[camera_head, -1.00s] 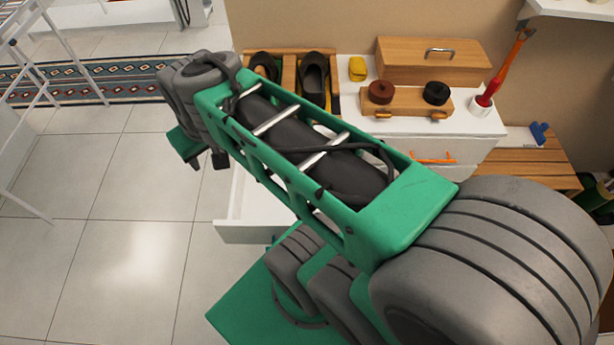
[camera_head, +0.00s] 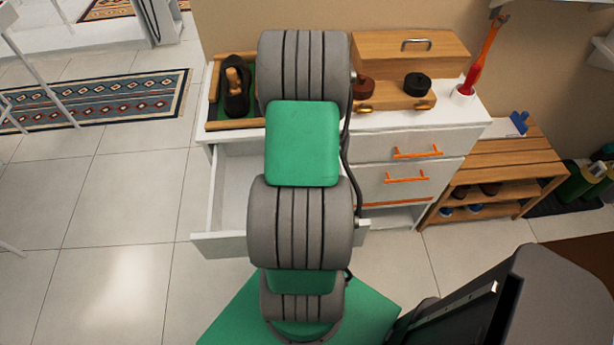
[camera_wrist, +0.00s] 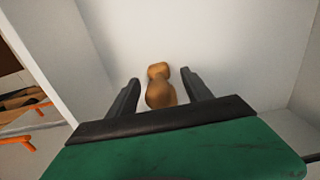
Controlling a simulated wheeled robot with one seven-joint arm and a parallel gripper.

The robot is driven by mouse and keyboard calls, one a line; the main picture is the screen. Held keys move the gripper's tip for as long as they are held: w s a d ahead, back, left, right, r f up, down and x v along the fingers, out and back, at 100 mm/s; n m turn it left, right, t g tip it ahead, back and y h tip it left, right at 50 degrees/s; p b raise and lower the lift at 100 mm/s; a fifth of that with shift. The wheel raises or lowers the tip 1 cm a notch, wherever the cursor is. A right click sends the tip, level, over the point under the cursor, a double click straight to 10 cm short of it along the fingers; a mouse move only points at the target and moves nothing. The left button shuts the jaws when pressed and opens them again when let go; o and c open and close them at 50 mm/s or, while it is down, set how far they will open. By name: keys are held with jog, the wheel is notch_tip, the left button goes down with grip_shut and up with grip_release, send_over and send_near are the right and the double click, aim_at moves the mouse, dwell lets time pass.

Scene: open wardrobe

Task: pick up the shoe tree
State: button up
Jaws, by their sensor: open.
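The shoe tree (camera_wrist: 160,88) is a tan, wood-coloured, two-lobed piece. In the wrist view it lies on a white surface, which looks like the inside of the open drawer (camera_head: 228,195). My gripper (camera_wrist: 160,77) is open, with one dark finger on each side of the shoe tree in the picture. I cannot tell how far above it the fingers are, and no contact shows. In the head view my arm hides the gripper and this shoe tree. A dark shoe (camera_head: 236,95) with a wood-coloured piece in it sits in the wooden tray (camera_head: 232,125).
White drawer walls (camera_wrist: 65,50) rise close to my gripper. On the cabinet top stand a wooden box (camera_head: 430,50) and a board with a brown and a black round tin (camera_head: 417,84). A slatted shoe rack (camera_head: 500,160) stands right.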

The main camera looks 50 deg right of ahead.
notch_tip(320, 180, down, 2)
jog(key=shift+f, duration=0.25)
jog(key=shift+c, duration=0.4)
jog(key=c, duration=1)
jog(key=shift+c, duration=0.7)
jog(key=shift+r, duration=0.2)
